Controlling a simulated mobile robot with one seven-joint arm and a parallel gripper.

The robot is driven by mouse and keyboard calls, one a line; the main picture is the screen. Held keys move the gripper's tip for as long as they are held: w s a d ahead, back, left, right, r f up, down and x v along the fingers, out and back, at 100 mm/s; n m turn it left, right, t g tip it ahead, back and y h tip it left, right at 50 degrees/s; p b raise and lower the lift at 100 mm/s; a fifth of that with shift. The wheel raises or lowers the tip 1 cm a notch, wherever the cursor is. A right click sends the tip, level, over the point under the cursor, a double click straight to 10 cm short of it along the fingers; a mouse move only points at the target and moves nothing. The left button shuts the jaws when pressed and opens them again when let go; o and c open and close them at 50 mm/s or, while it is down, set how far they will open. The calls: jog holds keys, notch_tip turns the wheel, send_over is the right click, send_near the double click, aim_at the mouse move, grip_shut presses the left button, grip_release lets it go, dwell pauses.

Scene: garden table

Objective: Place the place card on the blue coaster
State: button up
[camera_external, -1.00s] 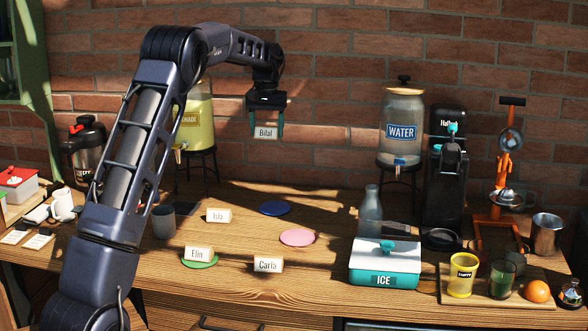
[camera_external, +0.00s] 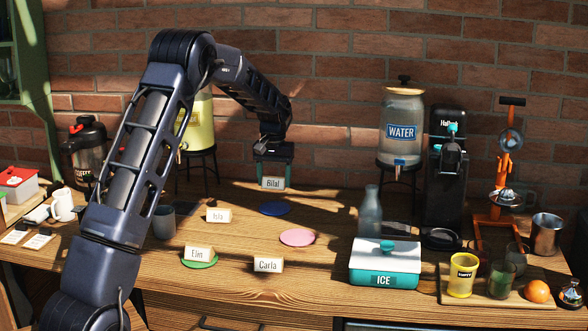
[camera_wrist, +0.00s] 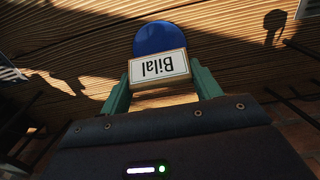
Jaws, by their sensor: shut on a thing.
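My gripper (camera_external: 273,177) is shut on the place card reading "Bilal" (camera_external: 273,184) and holds it in the air above the back of the table. The blue coaster (camera_external: 275,208) lies flat on the wooden table just below the card in the external view, with nothing on it. In the wrist view the card (camera_wrist: 159,67) sits between the two teal fingers, and the blue coaster (camera_wrist: 158,37) shows beyond its edge, partly hidden by it. The card is apart from the coaster.
A pink coaster (camera_external: 297,238) lies in front of the blue one. The "Isla" card (camera_external: 218,216), the "Elin" card (camera_external: 198,253) on a green coaster (camera_external: 200,264) and the "Carla" card (camera_external: 268,265) stand nearby. The ice box (camera_external: 385,264) and a glass bottle (camera_external: 370,212) stand to the right.

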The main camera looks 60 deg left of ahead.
aim_at(275, 207)
jog(key=shift+f, duration=3.1)
jog(key=shift+f, duration=0.15)
jog(key=o, duration=1)
